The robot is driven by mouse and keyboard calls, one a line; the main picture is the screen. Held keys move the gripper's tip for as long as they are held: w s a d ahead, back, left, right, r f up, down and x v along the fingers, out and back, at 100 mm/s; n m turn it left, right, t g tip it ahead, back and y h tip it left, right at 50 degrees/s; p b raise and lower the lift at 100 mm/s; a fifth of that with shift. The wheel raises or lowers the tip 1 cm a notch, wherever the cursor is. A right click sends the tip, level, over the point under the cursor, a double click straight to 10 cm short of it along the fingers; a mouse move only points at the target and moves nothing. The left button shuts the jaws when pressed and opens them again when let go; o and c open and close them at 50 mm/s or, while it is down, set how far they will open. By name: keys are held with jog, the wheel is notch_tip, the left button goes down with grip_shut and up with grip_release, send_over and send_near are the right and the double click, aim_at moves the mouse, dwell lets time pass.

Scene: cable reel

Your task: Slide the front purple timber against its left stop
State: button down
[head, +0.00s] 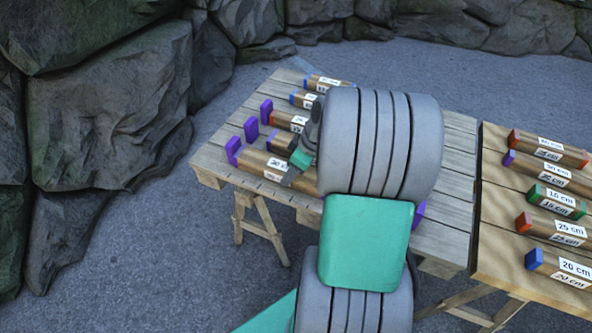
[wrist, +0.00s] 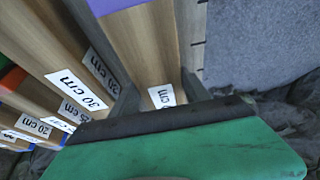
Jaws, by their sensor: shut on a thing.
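The front purple timber (head: 256,160) lies along the front of the left table, with a white label on it. Its left end is near the upright purple left stop (head: 232,151); I cannot tell whether they touch. My gripper (head: 293,168) is shut on this timber near its label. In the wrist view the timber (wrist: 150,50) runs between the two fingers of my gripper (wrist: 160,97), and purple shows at its far end. My arm hides the timber's right part. A purple block (head: 418,213) shows right of my arm.
Two more purple stops (head: 251,129) stand behind the front one. Behind the held timber lies another timber (head: 281,142), with a 30 cm label (wrist: 75,88) close beside my gripper. A second table (head: 495,240) at right carries several labelled timbers. Rocks stand at left.

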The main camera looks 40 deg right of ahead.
jog(key=shift+w+a+r, duration=0.1)
jog(key=shift+w+a, duration=0.05)
jog(key=shift+w, duration=0.05)
jog(key=c, duration=0.9)
grip_release()
jog(key=shift+o, duration=0.7)
jog(key=shift+w+a, duration=0.1)
jog(key=shift+w, duration=0.05)
jog(key=o, duration=0.3)
jog(key=shift+d, duration=0.2)
jog(key=shift+s, duration=0.2)
jog(key=p+v, duration=0.2)
jog(key=v, duration=0.5)
jog(key=shift+s+d+r, duration=0.1)
jog(key=shift+s+r, duration=0.05)
jog(key=shift+r, duration=0.15)
